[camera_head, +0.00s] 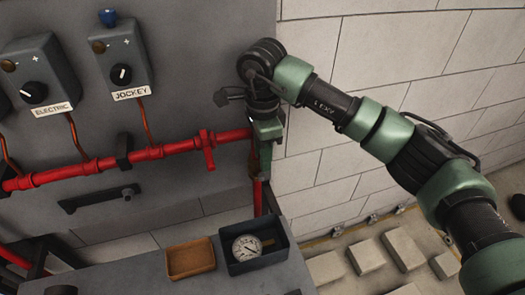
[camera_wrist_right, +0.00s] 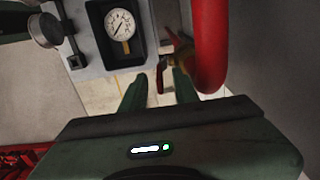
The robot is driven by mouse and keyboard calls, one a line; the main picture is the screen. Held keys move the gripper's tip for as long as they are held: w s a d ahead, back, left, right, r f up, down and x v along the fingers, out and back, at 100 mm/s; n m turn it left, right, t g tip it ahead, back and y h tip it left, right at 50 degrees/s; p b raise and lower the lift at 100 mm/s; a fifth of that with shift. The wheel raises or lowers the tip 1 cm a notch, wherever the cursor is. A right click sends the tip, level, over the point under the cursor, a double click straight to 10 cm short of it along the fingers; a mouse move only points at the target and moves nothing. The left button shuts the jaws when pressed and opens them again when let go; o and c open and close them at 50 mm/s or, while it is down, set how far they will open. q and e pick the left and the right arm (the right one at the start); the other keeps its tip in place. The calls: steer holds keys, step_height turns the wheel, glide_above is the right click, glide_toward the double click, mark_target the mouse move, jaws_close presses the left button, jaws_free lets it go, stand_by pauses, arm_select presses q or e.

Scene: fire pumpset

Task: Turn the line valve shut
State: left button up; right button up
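The line valve is a red valve on the red horizontal pipe, with its red handle (camera_head: 207,150) hanging down in the head view. In the right wrist view a red and brass-coloured valve handle (camera_wrist_right: 161,72) shows beside the thick red pipe (camera_wrist_right: 211,45). My right gripper (camera_head: 262,150) is at the right end of the pipe, to the right of the handle; its fingertips are hard to make out there. In the right wrist view my right gripper (camera_wrist_right: 160,82) has its two green fingers apart, with the handle showing between and just beyond the tips. Contact cannot be told. My left gripper is not in view.
A grey panel carries the ELECTRIC box (camera_head: 40,75) and JOCKEY box (camera_head: 122,60) above the pipe. Below, a grey bench (camera_head: 130,285) holds a brown tray (camera_head: 190,268) and a dark tray (camera_head: 283,250) with a gauge (camera_head: 247,247). A block wall stands at right.

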jaws_close()
stand_by(1.5)
